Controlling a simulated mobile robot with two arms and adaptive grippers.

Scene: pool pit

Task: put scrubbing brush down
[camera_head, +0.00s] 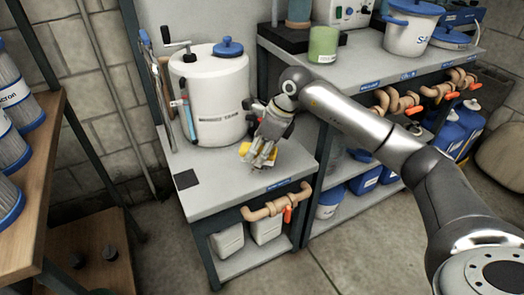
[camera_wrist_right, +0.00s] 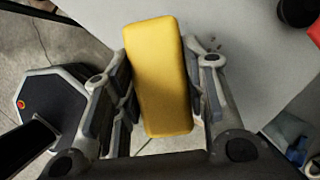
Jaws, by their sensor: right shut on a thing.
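The scrubbing brush shows as a yellow block (camera_wrist_right: 158,75) between the fingers of my right gripper (camera_wrist_right: 160,95) in the right wrist view. The gripper is shut on it. In the head view, my right gripper (camera_head: 260,152) is over the front right part of the grey bench top (camera_head: 215,196), pointing down. A bit of the yellow brush (camera_head: 244,150) shows beside its fingers. The fingers hide the rest of the brush there, and I cannot tell whether it touches the bench top. My left gripper is not in view.
A white tank (camera_head: 215,100) with a blue lid stands on the bench behind my right gripper. A dark square pad (camera_head: 186,179) lies at the front left. A higher bench (camera_head: 352,70) with a green jar (camera_head: 323,45) adjoins on the right. Bare bench top lies left of the gripper.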

